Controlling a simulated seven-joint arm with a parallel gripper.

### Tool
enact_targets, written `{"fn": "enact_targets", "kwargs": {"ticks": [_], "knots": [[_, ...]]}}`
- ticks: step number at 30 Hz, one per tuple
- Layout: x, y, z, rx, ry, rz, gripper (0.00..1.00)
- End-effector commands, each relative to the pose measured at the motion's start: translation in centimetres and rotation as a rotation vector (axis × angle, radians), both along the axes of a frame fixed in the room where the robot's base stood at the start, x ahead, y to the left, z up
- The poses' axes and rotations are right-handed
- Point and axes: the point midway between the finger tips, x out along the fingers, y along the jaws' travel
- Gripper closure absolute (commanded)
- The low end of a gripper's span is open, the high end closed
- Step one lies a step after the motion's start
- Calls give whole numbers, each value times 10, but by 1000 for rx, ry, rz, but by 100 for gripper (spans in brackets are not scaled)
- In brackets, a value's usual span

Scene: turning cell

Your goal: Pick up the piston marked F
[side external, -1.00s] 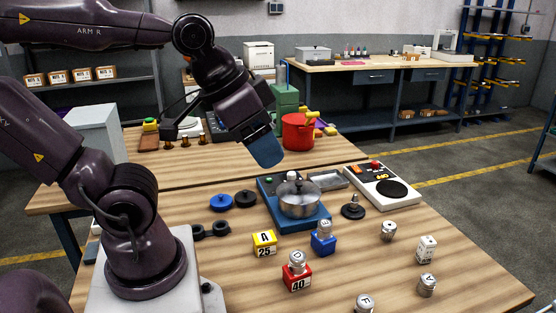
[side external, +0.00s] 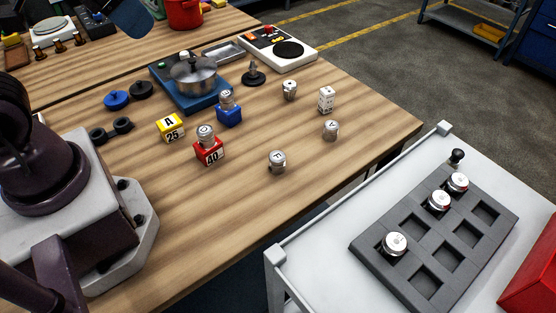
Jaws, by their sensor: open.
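A short silver piston (side external: 277,163) stands upright near the front edge of the wooden table (side external: 205,225); its top letter looks like F. Other silver pistons stand near: one on a red block (side external: 209,153), one on a blue block (side external: 229,116), one loose at the right (side external: 331,130) and one farther back (side external: 290,90). Their letters are hard to read.
A yellow block marked A 25 (side external: 170,128), a white marked block (side external: 327,100), a metal pot (side external: 194,73) and black rings (side external: 110,130) share the table. A grey rack (side external: 372,258) with three pistons lies on a white cart (side external: 310,262). The table's front is clear.

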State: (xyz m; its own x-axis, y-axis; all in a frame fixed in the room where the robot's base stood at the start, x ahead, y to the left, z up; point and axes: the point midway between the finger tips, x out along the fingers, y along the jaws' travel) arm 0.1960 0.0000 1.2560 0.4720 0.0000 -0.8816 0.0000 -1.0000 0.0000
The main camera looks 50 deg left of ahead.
Motion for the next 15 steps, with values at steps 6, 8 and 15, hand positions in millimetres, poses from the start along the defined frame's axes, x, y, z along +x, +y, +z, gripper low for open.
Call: {"fn": "enact_targets", "kwargs": {"ticks": [6,8,15], "knots": [[0,0,0,0,0,0,32],[0,0,0,0,0,0,32],[15,-5,-8,59,91,-95,32]]}}
